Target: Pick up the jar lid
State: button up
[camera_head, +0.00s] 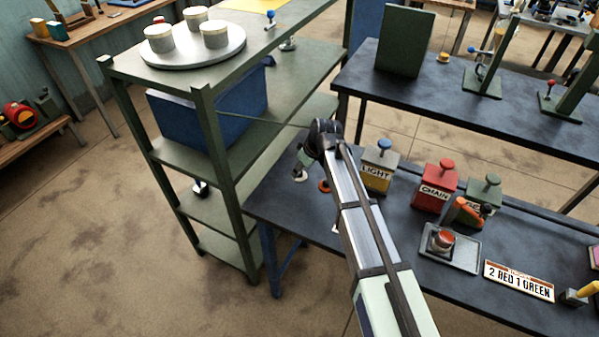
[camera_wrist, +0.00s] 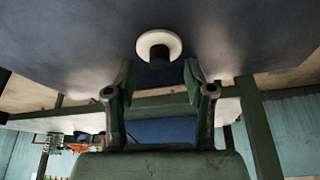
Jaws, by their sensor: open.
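The jar lid (camera_wrist: 146,43) is a pale round disc with a dark knob in the wrist view. It lies on the dark tabletop, just beyond the fingertips and roughly centred between them. In the head view a small pale disc, apparently the same lid (camera_head: 300,177), shows beside my gripper (camera_head: 302,165) near the table's left end. My gripper also shows in the wrist view (camera_wrist: 159,72), with its two fingers apart and nothing between them. In the head view my arm and wrist hide part of the area around the gripper.
An orange ring (camera_head: 324,186) lies close to my gripper. A yellow LIGHT can (camera_head: 377,175), a red CHAIN can (camera_head: 433,191) and a green can (camera_head: 482,198) stand to the right. A green shelf (camera_head: 229,177) stands close at left.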

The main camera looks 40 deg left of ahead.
jog(key=shift+x, duration=1.05)
grip_shut()
